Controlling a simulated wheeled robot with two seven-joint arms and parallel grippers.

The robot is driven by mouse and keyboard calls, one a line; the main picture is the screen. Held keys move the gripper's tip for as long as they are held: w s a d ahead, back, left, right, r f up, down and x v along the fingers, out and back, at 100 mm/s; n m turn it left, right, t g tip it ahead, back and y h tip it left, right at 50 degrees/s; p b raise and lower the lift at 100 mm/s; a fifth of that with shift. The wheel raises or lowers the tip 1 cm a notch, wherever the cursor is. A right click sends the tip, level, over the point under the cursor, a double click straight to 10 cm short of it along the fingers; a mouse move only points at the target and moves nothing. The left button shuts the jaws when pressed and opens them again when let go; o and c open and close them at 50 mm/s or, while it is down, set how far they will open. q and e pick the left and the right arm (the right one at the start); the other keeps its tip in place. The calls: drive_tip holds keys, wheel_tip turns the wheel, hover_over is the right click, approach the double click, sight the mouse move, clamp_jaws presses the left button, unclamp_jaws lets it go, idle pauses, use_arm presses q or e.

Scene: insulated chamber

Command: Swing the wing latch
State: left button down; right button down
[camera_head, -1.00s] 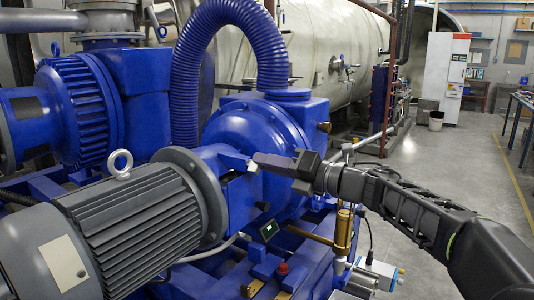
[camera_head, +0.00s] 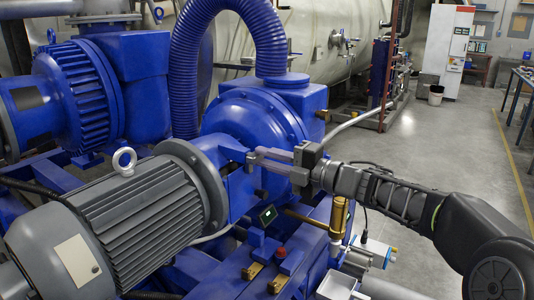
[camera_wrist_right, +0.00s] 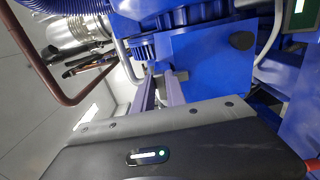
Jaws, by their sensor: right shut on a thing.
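The wing latch is a small piece at the blue pump housing (camera_head: 262,122), beside the flange of the grey motor. It is mostly hidden behind the fingertips, so its exact angle cannot be told. My right gripper (camera_head: 253,158) reaches in from the right, with its fingers shut on the wing latch at the housing. In the right wrist view, the two grey fingers (camera_wrist_right: 161,82) run up to a small light part by the blue housing (camera_wrist_right: 207,66). My left gripper is not in view.
A finned grey motor (camera_head: 125,215) with a lifting eye stands at the left. A thick blue hose (camera_head: 185,70) arches above the housing.

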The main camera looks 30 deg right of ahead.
idle(0.4)
drive_tip(key=c, duration=1.4)
unclamp_jaws()
drive_tip(key=shift+o, duration=0.2)
drive_tip(key=b+v, duration=0.1)
drive_tip(key=v, duration=0.7)
drive_tip(key=shift+w, duration=0.1)
